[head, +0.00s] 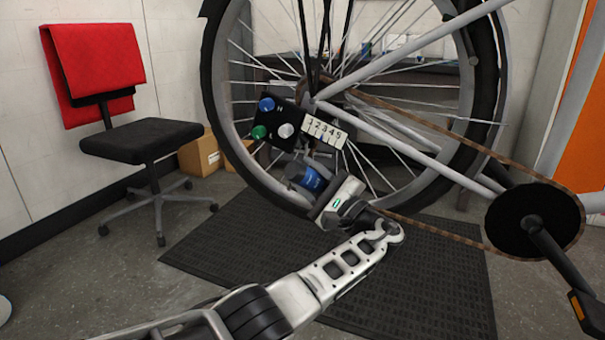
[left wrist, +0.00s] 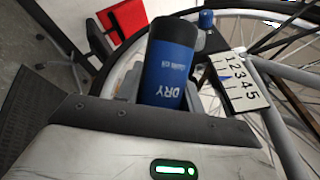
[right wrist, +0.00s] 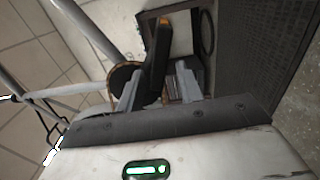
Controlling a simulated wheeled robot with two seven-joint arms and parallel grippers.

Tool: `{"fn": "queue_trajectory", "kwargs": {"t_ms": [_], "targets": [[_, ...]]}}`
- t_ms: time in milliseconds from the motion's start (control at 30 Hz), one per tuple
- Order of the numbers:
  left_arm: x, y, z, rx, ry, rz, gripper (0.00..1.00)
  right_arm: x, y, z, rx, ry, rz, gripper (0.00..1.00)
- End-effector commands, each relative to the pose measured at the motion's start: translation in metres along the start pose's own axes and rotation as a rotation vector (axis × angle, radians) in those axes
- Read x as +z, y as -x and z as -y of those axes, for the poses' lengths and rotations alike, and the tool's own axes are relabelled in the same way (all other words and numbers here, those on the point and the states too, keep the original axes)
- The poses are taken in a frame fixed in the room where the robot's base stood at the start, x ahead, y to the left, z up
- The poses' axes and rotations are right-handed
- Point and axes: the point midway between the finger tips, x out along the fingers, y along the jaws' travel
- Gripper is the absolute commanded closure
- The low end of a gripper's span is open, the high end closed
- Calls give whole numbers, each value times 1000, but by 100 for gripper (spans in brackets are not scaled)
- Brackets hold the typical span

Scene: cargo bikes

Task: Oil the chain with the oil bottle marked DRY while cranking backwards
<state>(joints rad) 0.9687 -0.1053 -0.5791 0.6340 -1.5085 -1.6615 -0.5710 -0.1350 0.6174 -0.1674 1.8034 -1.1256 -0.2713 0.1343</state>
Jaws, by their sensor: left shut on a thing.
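My left gripper (head: 322,190) is shut on the blue oil bottle (head: 311,179), below the rear hub. In the left wrist view the bottle (left wrist: 170,70) has a black top and reads DRY. The brown chain (head: 440,229) runs from the rear hub to the black chainring (head: 530,220); the bottle is apart from its lower run. The crank arm (head: 553,255) points down right to a pedal (head: 582,311). My right gripper (right wrist: 162,88) shows only in its wrist view, open, with the dark pedal (right wrist: 156,62) between its fingers; I cannot tell whether they touch it.
A black panel (head: 275,127) with blue, green and white round parts and a card (head: 324,130) numbered 1 to 5 are near the hub. The wheel (head: 215,90) stands over a black mat (head: 230,240). A red and black chair (head: 140,130) and cardboard box (head: 200,153) are left.

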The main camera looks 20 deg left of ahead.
Motion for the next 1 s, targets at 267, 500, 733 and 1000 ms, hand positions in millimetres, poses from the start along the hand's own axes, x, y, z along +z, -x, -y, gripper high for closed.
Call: {"fn": "queue_trajectory", "kwargs": {"t_ms": [267,500,733,1000], "targets": [[-2,1,0,0,2,0,85,0,0,0,0,0,0,64],[-2,1,0,-1,2,0,85,-1,3,1,-3,-73,2,56],[-2,1,0,-1,2,0,85,0,11,0,1,-349,2,56],[-2,1,0,-1,1,0,85,0,-15,-1,2,-349,-1,56]]}}
